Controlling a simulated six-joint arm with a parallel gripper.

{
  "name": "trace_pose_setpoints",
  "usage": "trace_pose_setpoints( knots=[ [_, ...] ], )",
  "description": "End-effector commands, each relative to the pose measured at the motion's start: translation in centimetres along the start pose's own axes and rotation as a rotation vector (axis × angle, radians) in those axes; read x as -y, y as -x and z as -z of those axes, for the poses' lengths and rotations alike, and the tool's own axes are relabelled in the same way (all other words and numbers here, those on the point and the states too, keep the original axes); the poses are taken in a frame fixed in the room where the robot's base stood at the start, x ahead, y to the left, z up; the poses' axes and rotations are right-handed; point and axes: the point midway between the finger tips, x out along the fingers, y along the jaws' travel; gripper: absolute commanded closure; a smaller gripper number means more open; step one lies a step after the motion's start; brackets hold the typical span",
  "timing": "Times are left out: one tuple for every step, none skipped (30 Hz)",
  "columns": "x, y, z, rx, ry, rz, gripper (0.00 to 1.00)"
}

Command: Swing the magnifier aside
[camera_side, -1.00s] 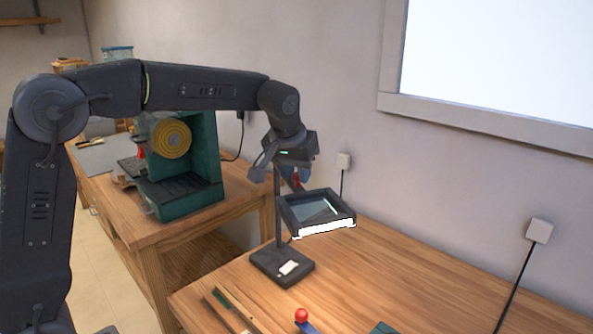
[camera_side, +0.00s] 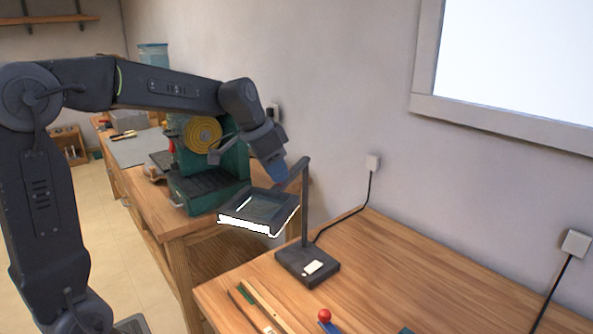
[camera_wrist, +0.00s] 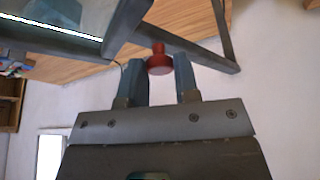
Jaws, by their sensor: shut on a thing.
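The magnifier has a dark square framed lens head (camera_side: 262,207) with a lit white front edge. The head hangs to the left of its upright post (camera_side: 305,215), past the front table's left edge. The post stands on a dark base (camera_side: 300,268) on that table. My gripper (camera_side: 279,180) is at the back of the lens head, its fingertips partly hidden there. In the wrist view, my gripper (camera_wrist: 160,75) is shut on a red knob (camera_wrist: 159,62) beside the magnifier's dark frame (camera_wrist: 125,22).
A green machine (camera_side: 215,165) with a yellow disc stands on the wooden bench at the left, close behind the lens head. A red ball-topped tool (camera_side: 325,316) and wooden strips (camera_side: 262,305) lie at the table's front. The table's right side is largely clear.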

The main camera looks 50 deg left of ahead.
Motion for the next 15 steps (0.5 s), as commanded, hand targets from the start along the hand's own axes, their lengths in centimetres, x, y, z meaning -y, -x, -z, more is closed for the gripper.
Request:
trace_pose_setpoints(
  knots=[
    [0.8,0.3,-0.5,-0.002,-0.032,-0.014,1.0],
    [1.2,0.4,-0.8,-0.001,-0.058,-0.024,1.0],
    [1.6,0.6,-1.1,-0.002,-0.092,-0.038,1.0],
    [2.0,0.7,-1.4,-0.001,-0.116,-0.048,1.0],
    [2.4,0.8,-1.6,-0.001,-0.142,-0.059,1.0],
    [2.9,0.8,-1.9,-0.001,-0.173,-0.072,1.0],
    [3.2,0.9,-2.1,0.0,-0.197,-0.082,1.0],
    [3.6,1.0,-2.3,-0.001,-0.219,-0.091,1.0],
    [4.0,1.1,-2.5,-0.001,-0.248,-0.103,1.0],
    [4.3,1.2,-2.6,-0.001,-0.269,-0.11,1.0],
    [4.6,1.2,-2.8,-0.001,-0.29,-0.119,1.0],
    [5.0,1.3,-2.9,0.0,-0.314,-0.129,1.0],
    [5.3,1.3,-3.0,0.0,-0.332,-0.136,1.0],
    [5.5,1.4,-3.1,-0.001,-0.349,-0.143,1.0],
    [5.9,1.4,-3.2,-0.001,-0.369,-0.151,1.0]
  ],
)
